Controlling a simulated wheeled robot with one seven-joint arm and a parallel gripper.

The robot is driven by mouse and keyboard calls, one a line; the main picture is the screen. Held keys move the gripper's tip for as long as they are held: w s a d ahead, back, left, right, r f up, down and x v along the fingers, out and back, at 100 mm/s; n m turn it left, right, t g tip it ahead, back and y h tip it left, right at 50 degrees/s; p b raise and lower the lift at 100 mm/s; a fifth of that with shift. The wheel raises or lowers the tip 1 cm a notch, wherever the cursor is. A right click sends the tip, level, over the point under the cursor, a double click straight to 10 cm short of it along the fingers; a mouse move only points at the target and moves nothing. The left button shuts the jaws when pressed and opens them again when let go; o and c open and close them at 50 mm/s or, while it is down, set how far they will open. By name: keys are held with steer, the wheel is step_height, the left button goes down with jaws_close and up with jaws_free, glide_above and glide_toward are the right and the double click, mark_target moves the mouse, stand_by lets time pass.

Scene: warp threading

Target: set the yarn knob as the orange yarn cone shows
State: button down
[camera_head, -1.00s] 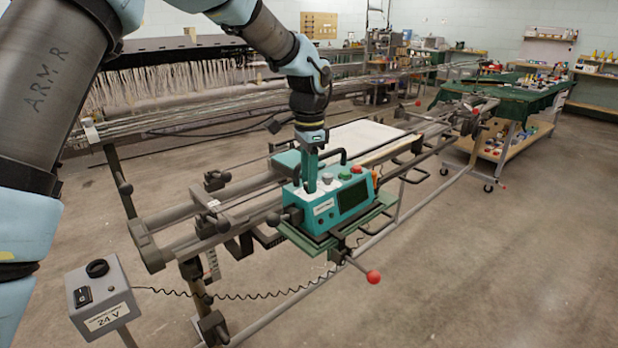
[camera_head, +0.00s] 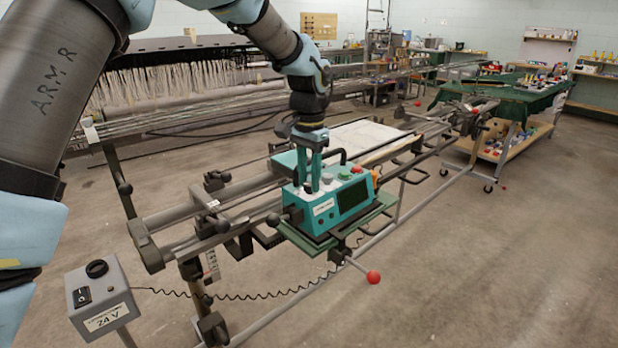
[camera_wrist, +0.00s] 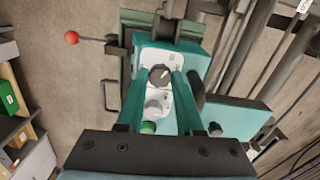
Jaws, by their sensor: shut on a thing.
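A teal control box (camera_head: 339,205) with a screen sits on the machine's rail. In the wrist view, a dark round knob (camera_wrist: 160,76) with a pale pointer stands on the box's white panel; the pointer leans up and right. My gripper (camera_head: 313,190) reaches down to the panel. Its two teal fingers (camera_wrist: 159,72) are shut on the dark knob, one on each side. A grey knob (camera_wrist: 153,107) shows between the fingers, closer to my palm. An orange thing (camera_head: 375,178) shows behind the box; I cannot tell if it is the yarn cone. Panel markings are too small to read.
A 24 V switch box (camera_head: 98,296) stands at front left with a coiled cable. The floor at right is clear.

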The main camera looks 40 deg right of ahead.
mark_target(309, 183)
steer(key=c, duration=0.8)
jaws_free()
steer(key=shift+c, duration=0.2)
step_height(309, 183, up, 11)
steer(key=b, duration=0.2)
